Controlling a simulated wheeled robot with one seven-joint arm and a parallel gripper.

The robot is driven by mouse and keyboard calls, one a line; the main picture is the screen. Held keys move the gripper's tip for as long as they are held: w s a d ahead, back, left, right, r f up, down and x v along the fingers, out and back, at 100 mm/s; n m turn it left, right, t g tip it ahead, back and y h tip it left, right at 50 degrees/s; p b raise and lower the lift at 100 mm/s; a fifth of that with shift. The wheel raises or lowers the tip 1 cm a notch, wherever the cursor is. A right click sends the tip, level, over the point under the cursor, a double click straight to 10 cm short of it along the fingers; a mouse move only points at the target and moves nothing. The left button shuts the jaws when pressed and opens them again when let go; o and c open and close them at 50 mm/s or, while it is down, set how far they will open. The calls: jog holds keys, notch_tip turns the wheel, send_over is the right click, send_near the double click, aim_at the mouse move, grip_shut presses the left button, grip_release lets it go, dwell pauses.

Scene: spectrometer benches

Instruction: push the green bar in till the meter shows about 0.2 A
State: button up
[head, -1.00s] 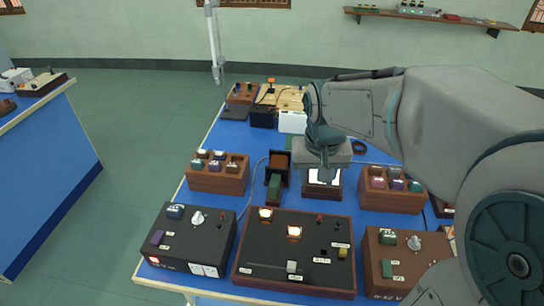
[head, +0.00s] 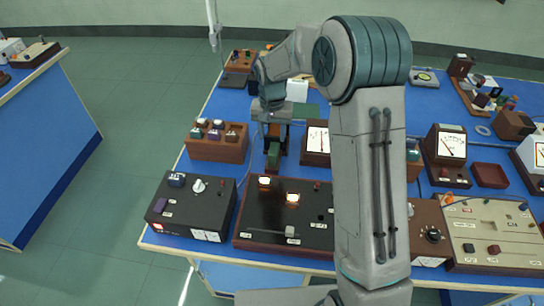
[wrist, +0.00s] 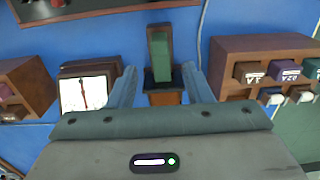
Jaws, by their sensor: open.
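The green bar (head: 273,157) stands in a dark and brown wooden holder (head: 281,135) near the middle of the bench. In the wrist view the green bar (wrist: 161,55) shows between and just beyond my fingers, with no clear contact. My gripper (head: 272,128) is open and empty above the holder, its fingers (wrist: 159,72) spread to either side of the bar's line. The meter (head: 316,140) has a white face and stands just right of the holder. Its face (wrist: 84,93) shows a needle near mid-scale, but the numbers are too small to read.
A wooden block with coloured plugs (head: 217,142) stands left of the holder. In front are a black-topped box with two lit lamps (head: 285,215) and a black box with a white knob (head: 190,205). My arm hides part of the bench's right middle.

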aim_at(272, 152)
notch_tip(272, 152, down, 11)
jog(key=shift+f+p, duration=0.15)
jog(key=shift+p, duration=0.8)
jog(key=shift+c, duration=0.3)
grip_shut()
jog(key=shift+w, duration=0.1)
